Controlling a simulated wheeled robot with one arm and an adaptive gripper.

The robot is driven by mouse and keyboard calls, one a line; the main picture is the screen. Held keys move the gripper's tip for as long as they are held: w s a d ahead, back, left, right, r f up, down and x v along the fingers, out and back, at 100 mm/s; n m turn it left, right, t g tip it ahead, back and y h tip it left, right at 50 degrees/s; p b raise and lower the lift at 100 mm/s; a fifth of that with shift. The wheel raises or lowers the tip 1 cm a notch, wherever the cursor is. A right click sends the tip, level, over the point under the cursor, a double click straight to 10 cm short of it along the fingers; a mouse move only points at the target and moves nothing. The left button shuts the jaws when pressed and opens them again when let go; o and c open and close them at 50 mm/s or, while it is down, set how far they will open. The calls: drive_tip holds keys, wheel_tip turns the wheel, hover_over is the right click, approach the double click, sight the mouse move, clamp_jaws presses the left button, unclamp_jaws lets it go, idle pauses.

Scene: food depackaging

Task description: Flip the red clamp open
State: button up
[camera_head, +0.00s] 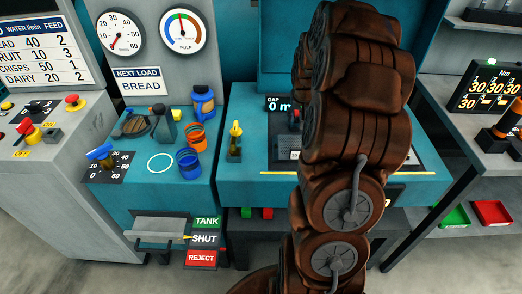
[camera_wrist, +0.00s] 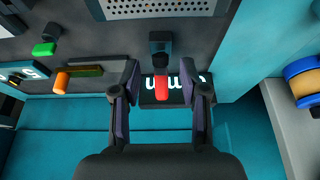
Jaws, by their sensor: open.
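The red clamp (camera_wrist: 161,88) shows in the wrist view as a short red handle below a black block (camera_wrist: 160,45). It lies in front of a dark display with white letters. My gripper (camera_wrist: 163,80) is open, with one dark finger on each side of the red handle. Both fingers look apart from the handle; the depth between them and it is hard to tell. In the head view my brown arm covers the middle of the teal bench and hides my gripper. The gap display (camera_head: 278,104) shows just left of the arm.
In the wrist view a green button (camera_wrist: 44,49) and an orange cylinder (camera_wrist: 62,82) are at the left, and a blue and yellow spool (camera_wrist: 303,78) at the right.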

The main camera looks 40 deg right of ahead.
drive_tip(key=b+v, duration=0.2)
drive_tip(key=v, duration=0.3)
drive_tip(key=s+a+n+g+y, duration=0.1)
drive_tip(key=s+a, duration=0.2)
drive_tip(key=a, duration=0.7)
drive_tip(key=s+a+n+g+y, duration=0.1)
drive_tip(key=s+a, duration=0.3)
drive_tip(key=a, duration=0.7)
drive_tip(key=shift+a+r+n, duration=0.25)
drive_tip(key=shift+r+n, duration=0.2)
drive_tip(key=shift+n, duration=0.35)
drive_tip(key=shift+s, duration=0.15)
